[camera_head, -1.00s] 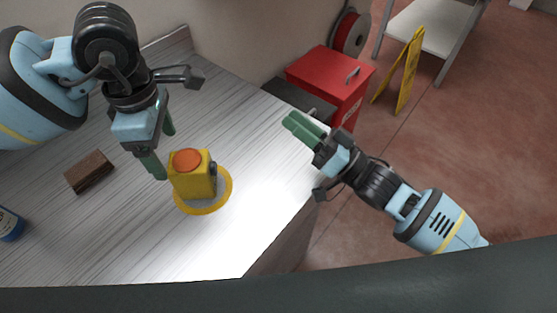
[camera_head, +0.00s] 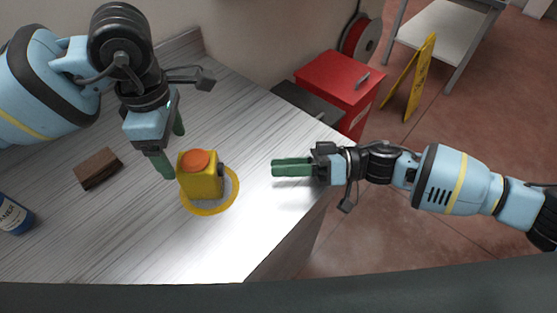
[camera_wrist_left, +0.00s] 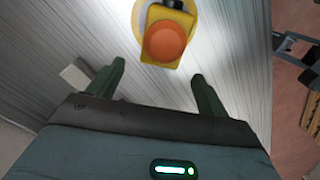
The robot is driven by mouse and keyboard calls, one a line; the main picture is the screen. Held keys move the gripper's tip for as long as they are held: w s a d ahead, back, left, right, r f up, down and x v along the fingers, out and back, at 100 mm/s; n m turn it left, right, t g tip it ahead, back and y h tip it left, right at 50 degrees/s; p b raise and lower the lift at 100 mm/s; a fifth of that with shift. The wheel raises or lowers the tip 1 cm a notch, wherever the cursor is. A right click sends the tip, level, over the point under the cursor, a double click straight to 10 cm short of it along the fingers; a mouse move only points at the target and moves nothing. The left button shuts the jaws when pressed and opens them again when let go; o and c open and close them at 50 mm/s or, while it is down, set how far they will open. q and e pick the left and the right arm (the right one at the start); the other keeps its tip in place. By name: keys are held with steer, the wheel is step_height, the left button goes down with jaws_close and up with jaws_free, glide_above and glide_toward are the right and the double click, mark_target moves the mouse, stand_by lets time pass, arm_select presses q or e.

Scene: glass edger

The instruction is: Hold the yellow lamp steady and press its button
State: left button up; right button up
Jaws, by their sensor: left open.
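The yellow lamp (camera_head: 203,183) is a boxy body with a round orange button (camera_head: 195,160) on top and a small dark knob on its right side. It stands upright on a yellow ring (camera_head: 232,203) on the worktop. My left gripper (camera_head: 172,147) is open and empty, just behind and left of the lamp. In the left wrist view its spread fingers (camera_wrist_left: 158,72) point towards the lamp (camera_wrist_left: 158,60), which lies just beyond the tips, apart from them. My right gripper (camera_head: 275,168) points left at the lamp, fingers together and empty, over the worktop's right part with a gap to it.
A brown block (camera_head: 98,169) and a blue bottle (camera_head: 14,216) are on the worktop at the left. A red cabinet (camera_head: 338,83), a cable reel (camera_head: 361,37) and a yellow floor sign (camera_head: 409,80) stand beyond. The worktop in front of the lamp is clear.

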mark_target(180, 162)
arm_select(q)
steer(key=shift+f, duration=3.95)
steer(key=c, duration=1.3)
arm_select(e)
steer(key=shift+c, duration=0.3)
arm_select(q)
steer(key=shift+o, duration=0.2)
arm_select(e)
jaws_close()
arm_select(q)
steer(key=shift+r, duration=0.1)
arm_select(e)
steer(key=shift+a, duration=0.1)
